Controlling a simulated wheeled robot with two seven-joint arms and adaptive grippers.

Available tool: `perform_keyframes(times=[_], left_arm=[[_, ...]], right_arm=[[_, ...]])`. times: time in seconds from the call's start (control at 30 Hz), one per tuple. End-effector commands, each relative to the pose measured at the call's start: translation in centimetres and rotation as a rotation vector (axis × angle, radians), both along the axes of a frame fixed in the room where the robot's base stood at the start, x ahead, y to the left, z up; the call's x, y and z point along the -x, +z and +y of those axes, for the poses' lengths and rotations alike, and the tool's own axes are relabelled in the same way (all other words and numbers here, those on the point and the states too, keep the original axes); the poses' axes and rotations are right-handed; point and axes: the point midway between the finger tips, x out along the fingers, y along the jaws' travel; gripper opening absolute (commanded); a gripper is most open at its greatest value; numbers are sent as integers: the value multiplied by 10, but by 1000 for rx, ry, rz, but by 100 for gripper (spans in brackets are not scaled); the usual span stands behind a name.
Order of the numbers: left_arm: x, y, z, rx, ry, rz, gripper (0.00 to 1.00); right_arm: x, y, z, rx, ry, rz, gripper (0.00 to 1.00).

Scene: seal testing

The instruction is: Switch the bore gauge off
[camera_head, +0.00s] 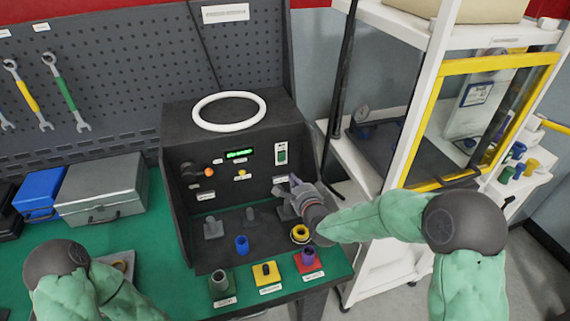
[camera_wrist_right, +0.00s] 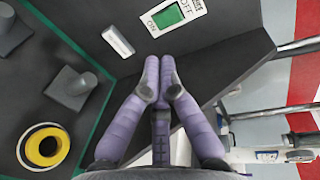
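A black test station (camera_head: 180,125) with a lit green display (camera_head: 239,154) stands on the bench; I take it for the bore gauge, though its labels are too small to read. On its panel is a green rocker switch (camera_head: 282,154) in a white plate. The right wrist view shows the switch (camera_wrist_right: 168,15) near the top, with ON and OFF lettering. My right gripper (camera_head: 288,188) is below the switch in the head view, apart from it. Its purple fingers (camera_wrist_right: 160,70) are together and empty. My left gripper is not visible; only its arm shows at bottom left.
A white ring (camera_head: 229,111) lies on top of the station. Coloured blocks (camera_head: 265,274) line the front. A white shelf rack (camera_head: 385,175) stands close at right.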

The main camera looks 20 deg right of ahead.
Motion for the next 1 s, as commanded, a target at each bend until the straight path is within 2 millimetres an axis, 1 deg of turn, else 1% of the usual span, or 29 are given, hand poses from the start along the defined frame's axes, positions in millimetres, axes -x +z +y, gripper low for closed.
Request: perform_keyframes(times=[0.03, 0.1, 0.33, 0.5, 0.7, 1.0], left_arm=[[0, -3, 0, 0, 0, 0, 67], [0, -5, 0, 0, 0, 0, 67], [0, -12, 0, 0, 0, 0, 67], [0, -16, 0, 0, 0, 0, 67], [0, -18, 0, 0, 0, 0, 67], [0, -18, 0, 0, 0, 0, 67]], right_arm=[[-9, -3, 1, 0, 0, -1, 0], [-21, -6, 1, 0, 0, -1, 0], [-57, -13, 3, 1, 1, 0, 0], [-81, -9, 4, 0, 1, -3, 0], [-94, -6, 4, 0, 1, -2, 0], [-96, -6, 4, 0, 1, -1, 0]])
